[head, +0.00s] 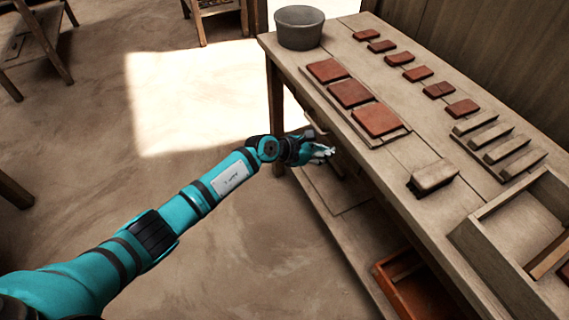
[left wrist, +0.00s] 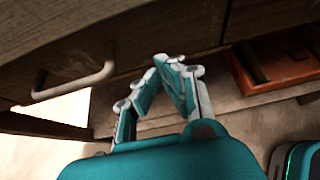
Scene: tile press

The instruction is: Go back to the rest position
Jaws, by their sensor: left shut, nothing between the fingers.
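My left gripper (head: 322,152) is at the end of the teal arm reaching in from the left in the head view. It is beside the near long edge of the wooden table (head: 290,62), below the level of its top. In the left wrist view its fingertips (left wrist: 170,64) meet, with nothing between them. My right gripper does not show in either view.
The table carries a grey pot (head: 299,27), three large red tiles on a board, several small red tiles, wooden blocks and a wooden tray (head: 480,209). A reddish box (head: 383,284) sits on the lower shelf. A drawer handle (left wrist: 75,84) is close.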

